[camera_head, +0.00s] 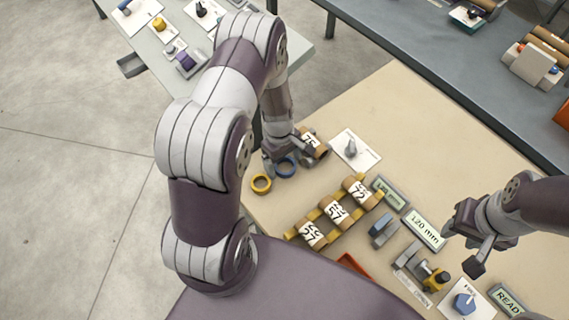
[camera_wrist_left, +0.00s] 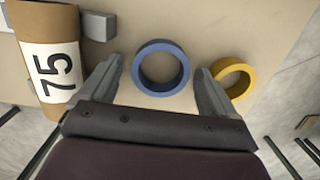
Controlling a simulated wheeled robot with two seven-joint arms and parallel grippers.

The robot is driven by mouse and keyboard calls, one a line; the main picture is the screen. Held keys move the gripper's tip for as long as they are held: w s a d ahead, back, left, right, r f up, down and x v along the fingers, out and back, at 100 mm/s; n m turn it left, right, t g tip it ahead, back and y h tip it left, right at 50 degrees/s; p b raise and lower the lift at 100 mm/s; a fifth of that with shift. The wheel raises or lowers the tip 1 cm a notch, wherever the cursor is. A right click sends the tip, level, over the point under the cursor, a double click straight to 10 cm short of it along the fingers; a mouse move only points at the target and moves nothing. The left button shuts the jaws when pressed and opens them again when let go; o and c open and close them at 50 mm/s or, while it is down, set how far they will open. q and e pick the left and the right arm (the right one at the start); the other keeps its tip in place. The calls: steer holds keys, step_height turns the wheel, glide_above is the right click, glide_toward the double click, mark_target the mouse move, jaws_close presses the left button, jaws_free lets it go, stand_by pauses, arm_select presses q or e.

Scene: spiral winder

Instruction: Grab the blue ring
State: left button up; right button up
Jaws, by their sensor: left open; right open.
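The blue ring (camera_head: 286,168) lies flat on the beige table near its left edge in the head view. In the left wrist view the blue ring (camera_wrist_left: 161,93) sits just ahead of and between the fingertips. My left gripper (camera_head: 275,160) is open over the ring; its fingers (camera_wrist_left: 157,75) stand on either side in the wrist view. I cannot tell whether they touch it. My right gripper (camera_head: 473,248) is open and empty above the right side of the table.
A yellow ring (camera_head: 261,184) lies beside the blue one, close to the left gripper's right finger in the wrist view. A cardboard tube marked 75 (camera_head: 312,143) is on the other side. Several numbered tubes (camera_head: 335,211) rest on a yellow rack. A 120 mm display (camera_head: 422,230) stands further right.

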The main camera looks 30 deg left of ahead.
arm_select(q)
steer(key=shift+s+d+r, duration=0.1)
steer(key=shift+d, duration=0.2)
steer(key=shift+a, duration=0.1)
steer(key=c, duration=1.2)
